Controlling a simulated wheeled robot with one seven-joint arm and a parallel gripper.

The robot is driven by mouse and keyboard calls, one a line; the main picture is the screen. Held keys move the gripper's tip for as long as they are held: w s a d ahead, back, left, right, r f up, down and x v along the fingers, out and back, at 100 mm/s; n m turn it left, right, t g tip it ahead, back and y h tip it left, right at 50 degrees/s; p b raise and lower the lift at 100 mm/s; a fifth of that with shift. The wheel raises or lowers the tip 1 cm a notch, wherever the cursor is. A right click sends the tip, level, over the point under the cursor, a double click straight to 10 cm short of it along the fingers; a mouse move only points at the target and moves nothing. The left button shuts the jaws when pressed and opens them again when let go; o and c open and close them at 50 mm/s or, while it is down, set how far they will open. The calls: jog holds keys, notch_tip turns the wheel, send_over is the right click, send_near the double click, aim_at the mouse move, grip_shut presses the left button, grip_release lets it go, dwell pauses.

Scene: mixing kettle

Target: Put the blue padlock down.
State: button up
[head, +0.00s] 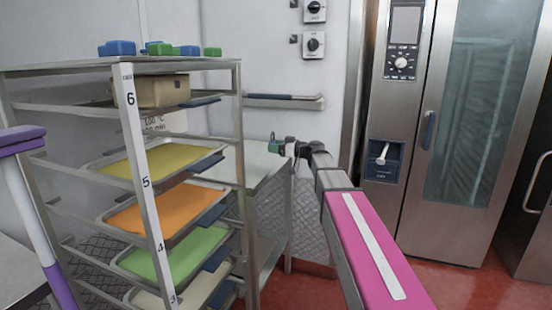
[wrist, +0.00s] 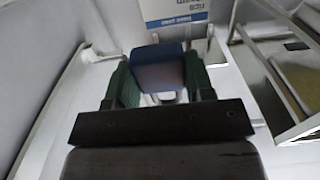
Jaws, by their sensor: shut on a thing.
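My gripper (head: 276,146) is out past the right side of the rack, over the far end of a steel table, with the arm reaching away from me. In the wrist view my gripper (wrist: 157,65) has a green finger on each side of the blue padlock (wrist: 158,62) and is shut on it. A pale shackle shows below its body. In the head view the held padlock is too small and covered to make out. I cannot tell whether it touches the table.
The steel table (head: 262,168) stands against the wall beside the tray rack (head: 241,130). The rack holds coloured trays, with several blue and green blocks (head: 160,49) on top. A narrow wall shelf (head: 284,102) is above the table. A steel oven (head: 470,120) stands right.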

aim_at(277, 162)
jog(key=shift+w+d+f, duration=0.2)
jog(key=shift+w+f, duration=0.5)
jog(key=shift+w, duration=0.35)
jog(key=shift+f, duration=1.95)
jog(key=shift+f, duration=0.15)
jog(key=o, duration=0.9)
jog(key=shift+o, duration=0.2)
jog(key=shift+s+d, duration=0.15)
jog(key=shift+d, duration=0.15)
jog(key=v, duration=1.1)
jog(key=shift+d, duration=0.15)
